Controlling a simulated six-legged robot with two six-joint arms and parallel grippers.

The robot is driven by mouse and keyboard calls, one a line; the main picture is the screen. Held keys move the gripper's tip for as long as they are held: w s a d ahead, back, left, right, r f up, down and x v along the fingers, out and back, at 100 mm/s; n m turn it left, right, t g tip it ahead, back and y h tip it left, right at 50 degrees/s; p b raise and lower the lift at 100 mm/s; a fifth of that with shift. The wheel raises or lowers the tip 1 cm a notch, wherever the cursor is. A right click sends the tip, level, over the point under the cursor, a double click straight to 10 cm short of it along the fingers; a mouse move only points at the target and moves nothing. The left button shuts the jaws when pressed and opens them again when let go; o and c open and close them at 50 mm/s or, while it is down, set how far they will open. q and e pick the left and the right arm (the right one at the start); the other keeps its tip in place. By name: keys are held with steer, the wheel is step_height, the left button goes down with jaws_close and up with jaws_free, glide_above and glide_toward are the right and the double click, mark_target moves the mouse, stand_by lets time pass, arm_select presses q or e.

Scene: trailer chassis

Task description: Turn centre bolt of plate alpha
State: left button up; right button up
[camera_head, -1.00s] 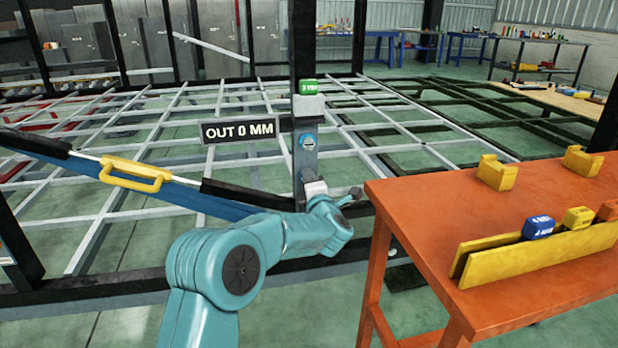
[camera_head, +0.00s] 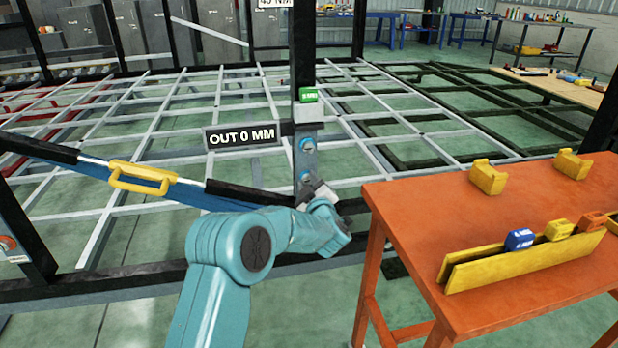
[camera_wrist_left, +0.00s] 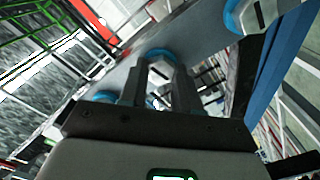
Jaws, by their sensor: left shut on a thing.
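Plate alpha (camera_head: 308,160) is a grey upright plate on the black post, with a blue-ringed upper bolt (camera_head: 307,144). The centre bolt (camera_head: 305,175) shows just above my left gripper (camera_head: 314,187), which covers the plate's lower part. In the left wrist view, several blue-ringed bolts line the plate (camera_wrist_left: 200,40). The centre bolt (camera_wrist_left: 161,72) has a pale head with a dark slot. The fingers of my left gripper (camera_wrist_left: 160,88) are on either side of it, shut on it. My right gripper is not in view.
A strut with a yellow handle (camera_head: 141,178) runs left. An orange table (camera_head: 410,200) with a yellow rack (camera_head: 520,262) stands right. White frame bars lie behind.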

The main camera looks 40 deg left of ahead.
arm_select(q)
steer(key=m+p, duration=0.2)
steer(key=m, duration=0.2)
steer(key=shift+d+f, duration=0.1)
steer(key=shift+d, duration=0.05)
steer(key=m+p, duration=0.2)
steer(key=m, duration=0.1)
steer(key=m+p, duration=0.2)
steer(key=m, duration=0.2)
steer(key=shift+m+p, duration=0.4)
steer(key=shift+f+m+p, duration=0.15)
steer(key=shift+m+p, duration=0.4)
steer(key=shift+m, duration=0.65)
steer(key=o, duration=0.8)
steer(key=shift+o, duration=1.3)
